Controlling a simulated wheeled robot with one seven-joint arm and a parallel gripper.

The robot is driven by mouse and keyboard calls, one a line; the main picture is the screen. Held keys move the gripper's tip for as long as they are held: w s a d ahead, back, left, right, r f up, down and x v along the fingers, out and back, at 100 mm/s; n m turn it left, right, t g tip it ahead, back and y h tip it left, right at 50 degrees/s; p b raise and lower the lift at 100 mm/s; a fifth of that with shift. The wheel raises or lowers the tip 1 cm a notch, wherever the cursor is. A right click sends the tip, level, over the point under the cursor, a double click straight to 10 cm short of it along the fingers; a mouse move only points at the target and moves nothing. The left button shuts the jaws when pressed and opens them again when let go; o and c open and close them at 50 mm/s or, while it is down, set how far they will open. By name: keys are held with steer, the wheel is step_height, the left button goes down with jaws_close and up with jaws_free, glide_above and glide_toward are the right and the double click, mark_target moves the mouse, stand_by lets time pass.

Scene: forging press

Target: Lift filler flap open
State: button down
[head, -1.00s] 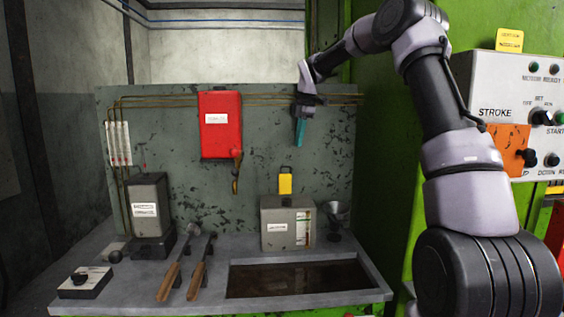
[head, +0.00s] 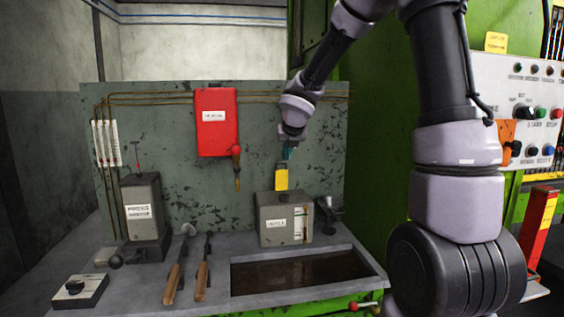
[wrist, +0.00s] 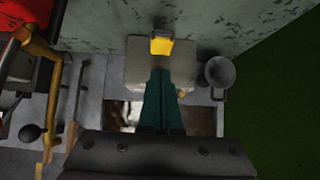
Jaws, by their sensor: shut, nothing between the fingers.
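The filler flap (head: 281,178) is a yellow upright tab on top of a grey box (head: 272,218) with a white label and a sight gauge. My gripper (head: 287,152), with teal fingers, is just above the flap, its tips close to the flap's upper edge. In the wrist view my gripper (wrist: 160,74) points down over the grey box (wrist: 136,72), and the yellow flap (wrist: 161,46) shows just beyond the fingertips. The fingers are together and hold nothing. I cannot tell whether they touch the flap.
A metal funnel or cup (head: 328,212) stands right of the box. A sunken tray (head: 300,271) lies in front. A red box (head: 217,122) with a hanging handle is on the back panel. Two wooden-handled tools (head: 187,270) lie left, and a dark canister (head: 143,207) stands farther left.

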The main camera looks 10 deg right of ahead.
glide_toward(282, 176)
steer(key=shift+w+a+f, duration=0.1)
steer(key=shift+w+f, duration=0.1)
steer(key=shift+w, duration=0.65)
steer(key=shift+w+a+f, duration=0.1)
steer(key=shift+w+f, duration=0.05)
steer(key=shift+w, duration=0.7)
steer(key=shift+w+r, duration=0.15)
steer(key=shift+w, duration=0.75)
steer(key=shift+w+r, duration=0.15)
steer(key=shift+w, duration=0.75)
steer(key=shift+s, duration=0.1)
